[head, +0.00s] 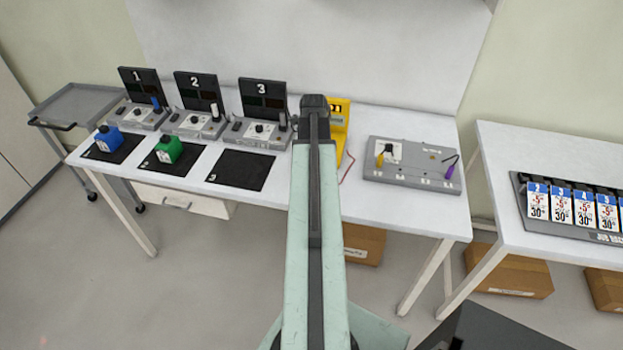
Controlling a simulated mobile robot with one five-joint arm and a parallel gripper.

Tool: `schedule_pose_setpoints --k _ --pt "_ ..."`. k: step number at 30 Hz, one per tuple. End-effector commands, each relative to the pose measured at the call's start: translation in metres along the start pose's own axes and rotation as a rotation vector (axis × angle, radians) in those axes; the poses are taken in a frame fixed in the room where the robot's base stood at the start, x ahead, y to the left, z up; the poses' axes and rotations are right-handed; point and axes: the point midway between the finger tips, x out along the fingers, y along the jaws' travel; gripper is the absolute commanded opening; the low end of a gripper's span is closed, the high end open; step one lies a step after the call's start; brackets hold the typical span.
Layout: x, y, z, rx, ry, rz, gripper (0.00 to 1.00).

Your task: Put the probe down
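My arm (316,220) reaches forward over the middle of the table and covers part of it. My gripper does not show, so I cannot tell whether it holds a probe. A yellow meter-like device (340,117) stands partly behind my arm. A thin red lead (347,170) runs down from near it, and its end is hidden. A grey panel (410,179) to the right has a yellow-handled piece (380,160) at its left and a purple-handled piece (450,172) at its right. I cannot tell which of these is the probe.
Stations numbered 1 (139,84), 2 (196,91) and 3 (263,98) line the back left. A blue container (108,139) and a green container (169,150) sit on black mats. The third mat (241,170) is empty. A side table (545,150) holds a tag rack.

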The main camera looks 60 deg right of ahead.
Motion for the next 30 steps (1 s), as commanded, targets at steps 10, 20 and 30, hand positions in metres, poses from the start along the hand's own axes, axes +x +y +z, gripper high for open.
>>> schedule_pose_setpoints --k 10,20,30 --pt "0.009 0.0 0.0 0.001 0.0 0.0 0.0" --pt "0.009 0.0 -0.001 0.001 0.0 0.0 0.38" --pt "-0.009 -0.001 -0.001 0.002 0.0 0.0 0.38"
